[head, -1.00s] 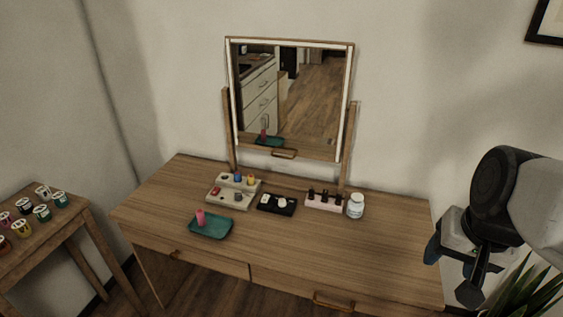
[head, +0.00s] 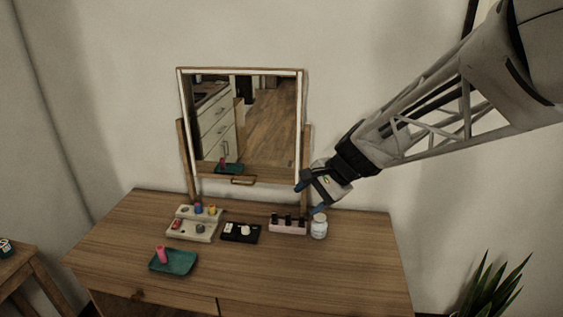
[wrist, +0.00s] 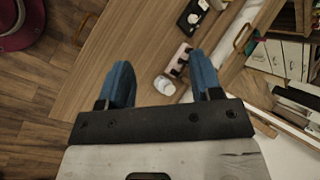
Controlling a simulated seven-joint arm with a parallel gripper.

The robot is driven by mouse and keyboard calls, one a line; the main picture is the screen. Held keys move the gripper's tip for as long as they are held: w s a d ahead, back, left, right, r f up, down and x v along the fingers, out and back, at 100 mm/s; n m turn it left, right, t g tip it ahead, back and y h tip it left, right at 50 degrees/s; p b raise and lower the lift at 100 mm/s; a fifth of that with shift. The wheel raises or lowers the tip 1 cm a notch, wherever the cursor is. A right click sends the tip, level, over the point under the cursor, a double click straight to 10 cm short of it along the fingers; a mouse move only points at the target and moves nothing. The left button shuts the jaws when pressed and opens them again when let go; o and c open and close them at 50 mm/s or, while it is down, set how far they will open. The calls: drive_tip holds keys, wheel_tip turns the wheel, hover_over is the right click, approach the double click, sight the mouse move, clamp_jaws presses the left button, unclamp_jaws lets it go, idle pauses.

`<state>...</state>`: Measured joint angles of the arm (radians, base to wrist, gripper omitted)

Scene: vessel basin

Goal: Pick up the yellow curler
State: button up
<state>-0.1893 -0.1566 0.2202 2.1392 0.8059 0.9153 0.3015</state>
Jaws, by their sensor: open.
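The yellow curler (head: 212,209) is a small upright piece in the back right part of the cream holder (head: 191,231) on the dressing table. A blue curler (head: 198,208) stands just left of it. My gripper (head: 309,197) is open and empty, in the air in front of the mirror's right post and to the right of the cream holder. In the wrist view, its two blue fingers (wrist: 162,70) are spread apart. The yellow curler cannot be made out in the wrist view.
A white jar (head: 319,227) and a pink rack with dark bottles (head: 288,227) stand below my gripper. A black tray (head: 240,232) lies beside the cream holder. A teal tray (head: 180,264) holds a pink curler (head: 161,254). The mirror (head: 240,125) stands behind. The table's right side is clear.

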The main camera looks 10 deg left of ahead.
drive_tip(key=w+a+f+m+y, duration=0.25)
drive_tip(key=w+a+f, duration=0.25)
drive_tip(key=w+a, duration=0.25)
drive_tip(key=w+a+f+m+y, duration=0.1)
drive_tip(key=w+a+f+m, duration=0.3)
drive_tip(key=w+a, duration=0.4)
drive_tip(key=m+t+y, duration=0.2)
drive_tip(key=m+y, duration=0.1)
drive_tip(key=m, duration=0.4)
approach(212, 206)
drive_tip(key=x, duration=0.2)
drive_tip(key=shift+a+r+h, duration=0.1)
drive_tip(key=shift+a+h, duration=0.15)
drive_tip(key=shift+a, duration=0.05)
drive_tip(key=shift+x, duration=1.3)
drive_tip(key=shift+a, duration=0.1)
drive_tip(key=shift+x, duration=2.55)
drive_tip(key=shift+w, duration=0.1)
